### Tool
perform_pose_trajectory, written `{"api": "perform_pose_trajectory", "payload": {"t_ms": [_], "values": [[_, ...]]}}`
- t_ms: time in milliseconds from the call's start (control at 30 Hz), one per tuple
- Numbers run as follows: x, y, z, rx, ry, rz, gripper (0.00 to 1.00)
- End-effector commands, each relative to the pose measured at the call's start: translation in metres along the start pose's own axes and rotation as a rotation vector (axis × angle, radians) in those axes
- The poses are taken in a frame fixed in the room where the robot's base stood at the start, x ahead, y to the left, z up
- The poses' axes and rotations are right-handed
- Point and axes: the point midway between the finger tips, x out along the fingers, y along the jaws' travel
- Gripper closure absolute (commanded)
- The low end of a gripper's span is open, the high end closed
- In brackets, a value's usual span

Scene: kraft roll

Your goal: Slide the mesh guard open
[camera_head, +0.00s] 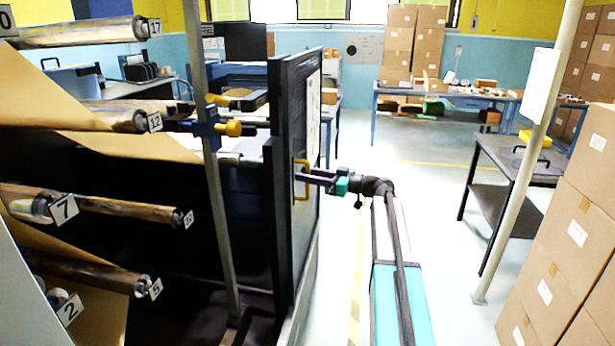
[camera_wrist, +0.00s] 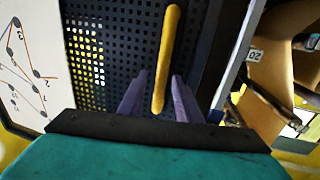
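The mesh guard (camera_head: 280,220) is a tall dark-framed panel standing upright at the middle of the head view, seen nearly edge-on. In the wrist view its black perforated mesh (camera_wrist: 125,50) fills the upper middle. A yellow bar handle (camera_head: 307,163) is on its right face; it also shows in the wrist view (camera_wrist: 168,50). My gripper (camera_head: 302,177) is at the handle, reaching in from the right. In the wrist view its purple fingers (camera_wrist: 160,75) stand either side of the handle, with gaps showing, so it is open around the bar. The fingertips' depth against the mesh is unclear.
Numbered rollers (camera_head: 100,115) with brown paper fill the left, behind the guard. A grey upright post (camera_head: 212,180) with a yellow-knobbed blue clamp stands beside them. At right are a dark side table (camera_head: 515,160), a pale pole (camera_head: 510,190) and stacked cartons (camera_head: 570,240). Floor between is clear.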

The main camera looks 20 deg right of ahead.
Motion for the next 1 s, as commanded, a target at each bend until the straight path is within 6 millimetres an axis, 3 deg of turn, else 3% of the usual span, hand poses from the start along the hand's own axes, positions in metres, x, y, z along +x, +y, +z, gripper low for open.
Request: {"api": "perform_pose_trajectory", "payload": {"t_ms": [267, 467, 1000], "values": [[-0.001, -0.001, 0.000, 0.000, 0.000, -0.001, 0.69], [-0.012, 0.000, 0.001, 0.000, 0.000, 0.000, 0.69], [-0.092, 0.000, 0.002, 0.000, 0.000, 0.001, 0.69]]}}
